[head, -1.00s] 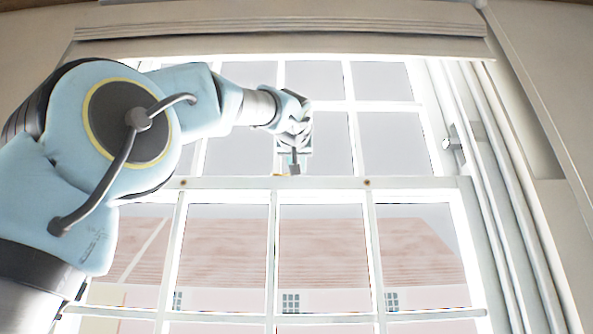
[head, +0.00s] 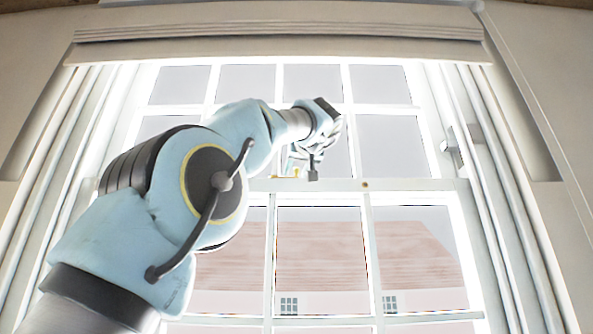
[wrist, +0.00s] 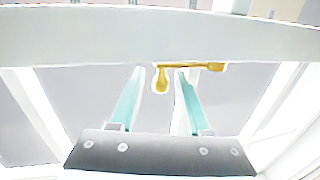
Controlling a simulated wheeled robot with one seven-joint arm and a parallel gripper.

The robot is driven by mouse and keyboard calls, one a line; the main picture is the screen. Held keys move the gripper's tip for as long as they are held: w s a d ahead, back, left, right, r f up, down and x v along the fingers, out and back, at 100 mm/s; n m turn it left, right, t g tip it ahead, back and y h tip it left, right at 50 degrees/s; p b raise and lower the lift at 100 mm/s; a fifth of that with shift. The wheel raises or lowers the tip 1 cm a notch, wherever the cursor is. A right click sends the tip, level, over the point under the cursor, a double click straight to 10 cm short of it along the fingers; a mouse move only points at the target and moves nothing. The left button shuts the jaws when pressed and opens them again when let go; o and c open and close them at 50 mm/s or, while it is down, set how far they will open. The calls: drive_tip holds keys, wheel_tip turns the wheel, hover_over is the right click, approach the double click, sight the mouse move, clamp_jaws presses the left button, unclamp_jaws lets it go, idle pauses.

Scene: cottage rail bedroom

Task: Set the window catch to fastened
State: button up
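The brass window catch (wrist: 200,67) shows in the wrist view on the underside of a white sash rail. Its arm lies sideways along the rail, and a rounded knob hangs at its left end. My gripper (wrist: 159,77) is open, with one teal finger on each side of the knob. I cannot tell whether either finger touches it. My wrist hides most of the catch there.
The white meeting rail (head: 412,185) runs across the sash window. A metal fitting (head: 453,147) is on the right window frame. A blind headrail (head: 280,30) spans the top. The space in front of the right-hand panes is clear.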

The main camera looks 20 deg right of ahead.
drive_tip(key=b+v, duration=0.4)
drive_tip(key=v, duration=0.7)
idle(0.6)
